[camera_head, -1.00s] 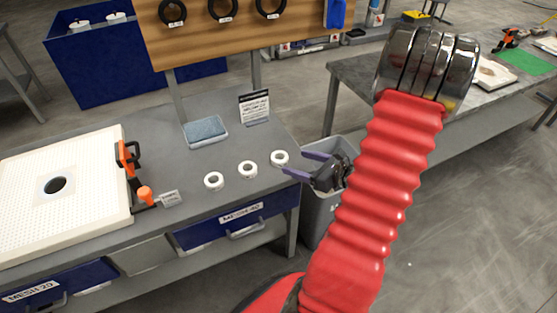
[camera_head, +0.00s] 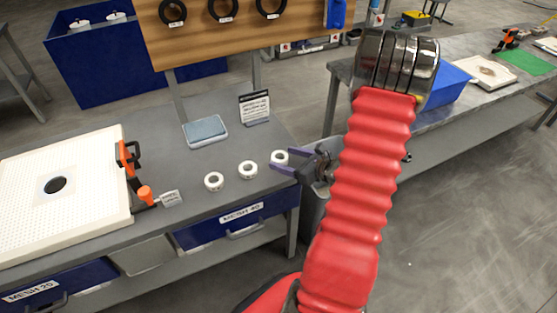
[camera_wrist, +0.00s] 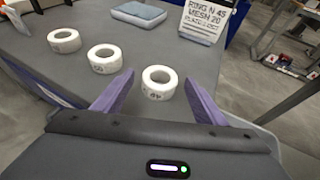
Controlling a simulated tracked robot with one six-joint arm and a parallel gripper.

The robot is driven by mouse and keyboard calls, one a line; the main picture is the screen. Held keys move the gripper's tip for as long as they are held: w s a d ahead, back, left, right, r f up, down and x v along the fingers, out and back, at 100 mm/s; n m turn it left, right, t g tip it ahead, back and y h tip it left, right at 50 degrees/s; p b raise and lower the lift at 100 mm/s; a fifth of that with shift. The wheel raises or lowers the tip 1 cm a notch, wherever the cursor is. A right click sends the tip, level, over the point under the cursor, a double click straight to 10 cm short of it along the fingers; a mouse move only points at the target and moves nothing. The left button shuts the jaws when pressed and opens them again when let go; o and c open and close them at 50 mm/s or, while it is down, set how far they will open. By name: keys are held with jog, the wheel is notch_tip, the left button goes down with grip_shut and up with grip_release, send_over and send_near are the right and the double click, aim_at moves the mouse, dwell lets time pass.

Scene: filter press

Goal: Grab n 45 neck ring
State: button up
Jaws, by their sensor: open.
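Three white rings stand in a row near the right end of the grey table. In the head view they are the right ring (camera_head: 280,157), the middle ring (camera_head: 248,170) and the left ring (camera_head: 214,181). In the wrist view, the right ring (camera_wrist: 159,83) bears dark print that looks like 45; the middle ring (camera_wrist: 104,59) and left ring (camera_wrist: 66,41) have print too small to read surely. My gripper (camera_head: 279,160) is open, its purple fingers (camera_wrist: 160,86) pointing at the right ring, which appears between the fingertips. I see no contact; its height over the table is unclear.
A sign (camera_wrist: 207,18) reads RING N 45, MESH 20. A blue-grey pad (camera_head: 205,131) lies behind the rings. A white perforated plate (camera_head: 60,185) with orange clamp (camera_head: 128,160) is at left. A grey bin stands by the table's right end, partly behind my arm.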

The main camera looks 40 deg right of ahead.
jog(key=shift+w+f, duration=0.25)
jog(key=shift+w, duration=0.4)
jog(key=shift+c, duration=0.4)
jog(key=c, duration=1)
